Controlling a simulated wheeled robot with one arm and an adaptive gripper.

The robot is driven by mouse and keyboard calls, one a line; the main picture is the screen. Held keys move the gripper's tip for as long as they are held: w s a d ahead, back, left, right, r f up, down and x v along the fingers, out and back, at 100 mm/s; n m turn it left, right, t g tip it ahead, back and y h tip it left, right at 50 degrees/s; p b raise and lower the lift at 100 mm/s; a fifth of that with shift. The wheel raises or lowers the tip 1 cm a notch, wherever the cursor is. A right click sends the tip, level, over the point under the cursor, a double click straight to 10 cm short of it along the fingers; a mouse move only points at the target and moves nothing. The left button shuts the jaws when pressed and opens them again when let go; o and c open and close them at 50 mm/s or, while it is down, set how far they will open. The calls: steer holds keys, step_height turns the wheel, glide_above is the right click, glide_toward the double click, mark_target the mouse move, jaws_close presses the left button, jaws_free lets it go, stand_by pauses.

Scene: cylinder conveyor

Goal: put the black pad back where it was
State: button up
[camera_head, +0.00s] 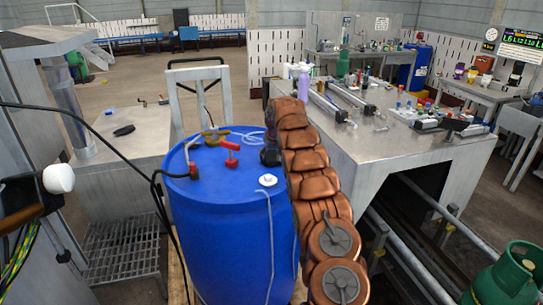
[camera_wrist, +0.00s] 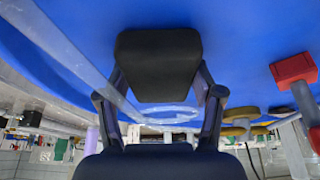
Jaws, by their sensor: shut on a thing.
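The black pad (camera_wrist: 158,62) is a dark block with rounded corners in the upper middle of the wrist view. My gripper (camera_wrist: 160,82) has one finger at each side of it and is shut on it. Blue drum surface lies behind the pad in that view; I cannot tell whether they touch. In the head view my gripper (camera_head: 270,153) is a small dark shape at the right part of the blue drum's (camera_head: 222,215) top. The pad cannot be made out there, and my copper arm hides part of the drum.
On the drum top are a red valve (camera_head: 230,155), a brass fitting (camera_head: 213,137), a white cap (camera_head: 267,181) and a clear hose (camera_wrist: 75,55). A crowded metal table (camera_head: 370,150) stands at right. A dark object (camera_head: 124,130) lies on the left table (camera_head: 140,150).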

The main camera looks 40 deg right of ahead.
steer(key=shift+f, duration=0.2)
steer(key=o, duration=1.1)
steer(key=shift+r, duration=0.1)
steer(key=b+v, duration=0.3)
steer(key=v, duration=0.8)
steer(key=shift+w, duration=0.1)
steer(key=shift+s+r+b, duration=0.3)
steer(key=shift+r, duration=0.3)
